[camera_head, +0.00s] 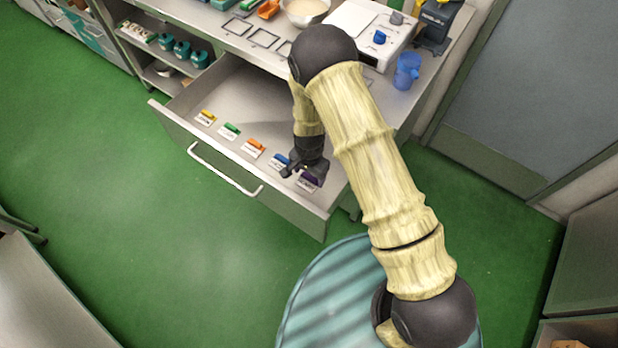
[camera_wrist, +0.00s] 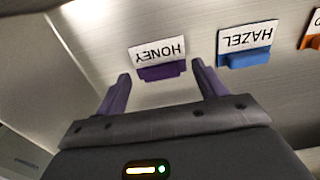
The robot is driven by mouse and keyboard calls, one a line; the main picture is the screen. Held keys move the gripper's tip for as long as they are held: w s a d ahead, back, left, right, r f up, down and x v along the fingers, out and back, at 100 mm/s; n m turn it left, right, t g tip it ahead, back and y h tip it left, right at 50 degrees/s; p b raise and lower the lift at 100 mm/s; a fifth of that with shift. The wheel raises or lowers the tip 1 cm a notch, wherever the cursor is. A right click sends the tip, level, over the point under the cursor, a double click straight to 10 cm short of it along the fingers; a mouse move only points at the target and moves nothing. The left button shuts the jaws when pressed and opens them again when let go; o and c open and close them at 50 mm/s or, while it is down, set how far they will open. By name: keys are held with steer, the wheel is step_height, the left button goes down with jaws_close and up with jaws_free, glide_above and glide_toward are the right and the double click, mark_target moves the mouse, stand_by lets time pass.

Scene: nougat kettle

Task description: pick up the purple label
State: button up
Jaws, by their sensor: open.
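The purple label (camera_wrist: 162,72) has a white card reading HONEY and lies on the drawer floor. In the head view the purple label (camera_head: 309,181) is at the right end of a row of labels, partly hidden by my gripper. My gripper (camera_head: 292,171) reaches down into the open drawer beside it. In the wrist view my gripper (camera_wrist: 160,82) is open, with its two fingers apart. The purple label shows between and just beyond the fingertips, with nothing held.
A blue label (camera_wrist: 246,58) reading HAZEL lies close beside the purple one. Orange (camera_head: 254,146), green (camera_head: 230,130) and yellow (camera_head: 206,116) labels continue the row. The drawer's front wall (camera_head: 235,172) is close to my gripper. A blue jug (camera_head: 407,70) stands on the counter above.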

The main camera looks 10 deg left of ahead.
steer(key=shift+f, duration=0.6)
steer(key=c, duration=1.1)
